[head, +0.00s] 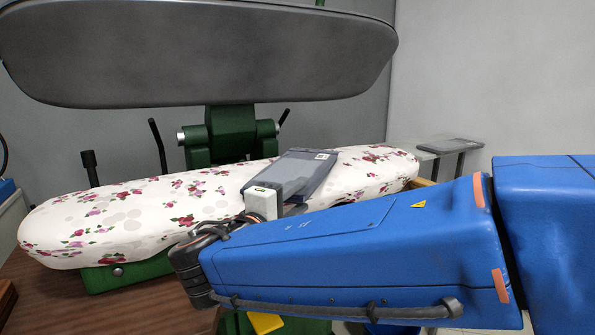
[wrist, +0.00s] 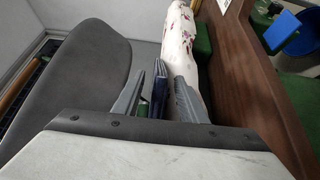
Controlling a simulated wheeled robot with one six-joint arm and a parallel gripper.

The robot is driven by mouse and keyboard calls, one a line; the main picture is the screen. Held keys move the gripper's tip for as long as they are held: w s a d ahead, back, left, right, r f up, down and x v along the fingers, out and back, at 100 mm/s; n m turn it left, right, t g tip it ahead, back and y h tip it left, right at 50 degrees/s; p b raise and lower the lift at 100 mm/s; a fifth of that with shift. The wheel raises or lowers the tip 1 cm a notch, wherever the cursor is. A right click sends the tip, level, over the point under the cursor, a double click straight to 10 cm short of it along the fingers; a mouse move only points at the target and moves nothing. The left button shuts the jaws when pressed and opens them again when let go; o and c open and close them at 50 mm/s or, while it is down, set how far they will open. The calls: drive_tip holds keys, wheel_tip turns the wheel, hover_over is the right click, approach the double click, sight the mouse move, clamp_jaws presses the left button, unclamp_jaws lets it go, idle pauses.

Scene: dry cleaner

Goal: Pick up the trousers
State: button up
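The trousers (head: 306,170) are a flat, folded grey-blue bundle with a small white label, lying on the floral padded board of the press. In the wrist view their dark blue folded edge (wrist: 160,88) shows between the two grey fingers of my gripper (wrist: 165,82). The fingers are apart, one on each side of the fold. A gap shows on the right side; on the left, the spacing is hard to judge. In the head view my blue arm reaches in from the right, and the fingers cannot be made out clearly.
The floral board (head: 130,215) runs across the front of the press. The grey upper press head (head: 200,50) hangs raised above it. Thin levers stand behind the board. A small side table with a grey flat item (head: 450,145) stands at the right. A brown wooden surface (head: 60,290) lies below.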

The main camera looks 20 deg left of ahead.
sight(310, 188)
drive_tip(key=shift+w+d, duration=0.15)
drive_tip(key=shift+w, duration=1.35)
drive_tip(key=shift+w+d, duration=0.15)
drive_tip(key=shift+w, duration=1.3)
drive_tip(key=shift+c, duration=0.5)
clamp_jaws()
